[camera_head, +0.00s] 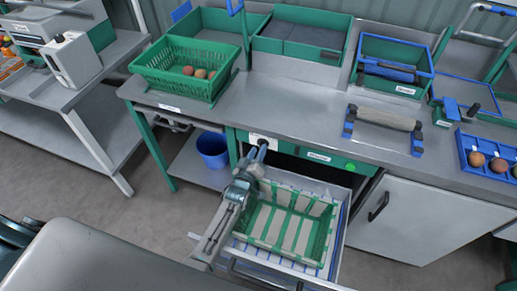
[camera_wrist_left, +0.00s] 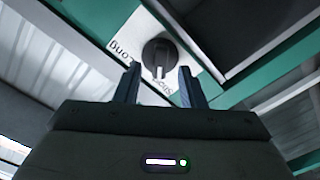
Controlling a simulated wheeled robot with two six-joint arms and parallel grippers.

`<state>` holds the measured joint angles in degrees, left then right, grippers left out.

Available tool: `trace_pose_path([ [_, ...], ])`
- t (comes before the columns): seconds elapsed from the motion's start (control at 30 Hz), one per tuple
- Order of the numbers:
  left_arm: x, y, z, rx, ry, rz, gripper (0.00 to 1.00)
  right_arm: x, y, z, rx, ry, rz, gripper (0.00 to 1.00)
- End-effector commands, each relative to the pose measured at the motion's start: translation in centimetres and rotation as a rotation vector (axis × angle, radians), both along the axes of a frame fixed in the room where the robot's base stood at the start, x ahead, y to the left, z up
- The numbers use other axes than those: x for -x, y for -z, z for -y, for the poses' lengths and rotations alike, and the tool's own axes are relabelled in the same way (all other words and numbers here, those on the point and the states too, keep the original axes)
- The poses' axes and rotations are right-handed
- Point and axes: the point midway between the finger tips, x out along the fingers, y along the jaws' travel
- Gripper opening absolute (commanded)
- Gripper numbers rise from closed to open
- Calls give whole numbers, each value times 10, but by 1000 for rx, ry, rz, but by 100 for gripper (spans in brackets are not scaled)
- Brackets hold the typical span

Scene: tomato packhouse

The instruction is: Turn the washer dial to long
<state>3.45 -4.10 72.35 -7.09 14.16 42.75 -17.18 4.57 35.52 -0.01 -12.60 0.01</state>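The washer dial (camera_wrist_left: 159,55) is a round dark knob with a raised ridge, on a white label plate (camera_wrist_left: 176,22). In the left wrist view, the ridge runs roughly up and down. The word "Long" is printed left of the dial; another word, partly hidden and seemingly "Short", is below it. My left gripper (camera_wrist_left: 158,88) is open and empty, its two fingertips just below the knob, one to each side; I cannot tell whether they touch it. In the head view, my left gripper (camera_head: 260,148) is at the white plate (camera_head: 262,139) on the bench front and hides the dial.
An open drawer (camera_head: 338,235) holding a green-and-cream crate (camera_head: 328,235) lies below and right of my left gripper. A blue bucket (camera_head: 212,150) stands on the lower shelf to the left. Above are the grey worktop (camera_head: 290,105) and a green basket (camera_head: 180,85) with several tomatoes.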

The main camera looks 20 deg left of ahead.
Motion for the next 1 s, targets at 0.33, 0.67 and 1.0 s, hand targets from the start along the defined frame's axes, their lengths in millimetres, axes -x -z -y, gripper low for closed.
trace_pose_path([
  [0.33, -13, 0, 0, 1, 0, 0, 36, 0, -1, -1, -1, 0, -1, 77],
  [0.67, -12, 0, 0, 1, 0, 0, 0, 0, -1, -1, -1, 0, -1, 77],
  [1.0, -12, 1, 1, -38, 0, 1, 0, 0, 0, -1, -1, 0, 0, 77],
])
